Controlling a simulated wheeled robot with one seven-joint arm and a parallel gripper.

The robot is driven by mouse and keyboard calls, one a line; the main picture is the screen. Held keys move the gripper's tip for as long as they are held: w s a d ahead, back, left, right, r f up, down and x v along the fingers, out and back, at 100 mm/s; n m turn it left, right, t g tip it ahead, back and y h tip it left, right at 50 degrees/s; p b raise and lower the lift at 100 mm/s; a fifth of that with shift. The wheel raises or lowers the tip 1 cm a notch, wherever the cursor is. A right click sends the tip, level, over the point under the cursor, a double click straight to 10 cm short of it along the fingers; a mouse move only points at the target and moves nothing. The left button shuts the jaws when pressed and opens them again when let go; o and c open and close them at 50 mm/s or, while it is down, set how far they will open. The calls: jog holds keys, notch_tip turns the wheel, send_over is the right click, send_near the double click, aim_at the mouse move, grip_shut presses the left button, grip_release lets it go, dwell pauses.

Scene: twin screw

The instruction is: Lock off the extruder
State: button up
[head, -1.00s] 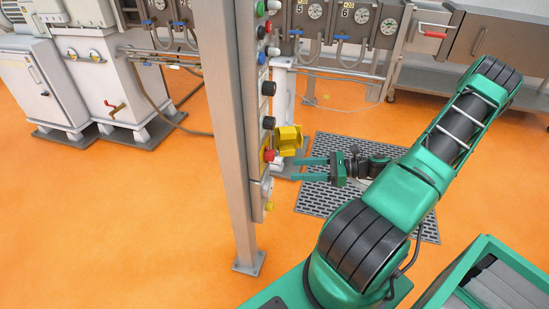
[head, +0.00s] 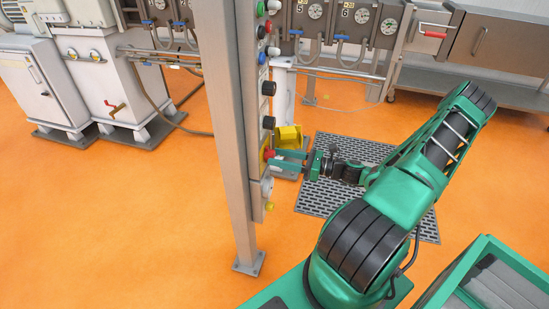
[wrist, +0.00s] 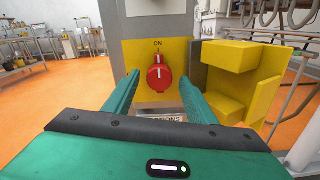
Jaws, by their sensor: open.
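The red rotary switch (wrist: 160,75) sits on a yellow plate (wrist: 182,54) in the wrist view, with its white mark upright under the word ON. In the head view the switch (head: 268,154) is on the narrow panel (head: 256,185) fixed to the grey post. A yellow hinged cover (wrist: 246,75) stands swung out to the right of the switch; it also shows in the head view (head: 290,138). My gripper (head: 287,158) is open, its fingers pointing at the panel. In the wrist view the fingers (wrist: 160,92) lie either side of the switch; whether they touch it I cannot tell.
The grey post (head: 233,150) stands just left of the panel. Black, blue and green knobs line the panel above the switch. A grey floor grating (head: 400,207) lies below my arm. Gauged machines (head: 330,20) stand behind, with open orange floor at left.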

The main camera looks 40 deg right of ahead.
jog(key=shift+w+a, duration=0.45)
jog(key=shift+w, duration=0.1)
jog(key=c, duration=1)
jog(key=shift+c, duration=0.2)
